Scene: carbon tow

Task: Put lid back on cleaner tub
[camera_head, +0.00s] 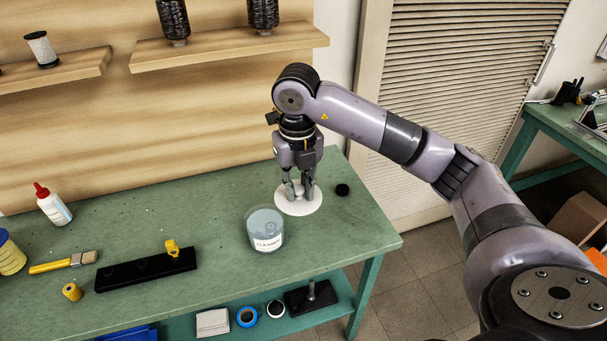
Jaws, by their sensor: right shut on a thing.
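The cleaner tub (265,239) stands upright on the green bench. It is round and translucent, has a white label reading CLEANER, and its top is uncovered with blue-grey content showing. The lid (312,207) is a flat white disc behind and to the right of the tub, apart from it. My right gripper (299,193) points straight down over the lid's middle and is shut on the lid; the fingertips hide the grip point. I cannot tell whether the lid touches the bench or is slightly raised. My left gripper is not in view.
Left of the tub are a black bar (146,270) with a yellow clip, a brush (62,263), a yellow roll (72,292) and a red-capped bottle (53,205). Shelves with spools hang behind.

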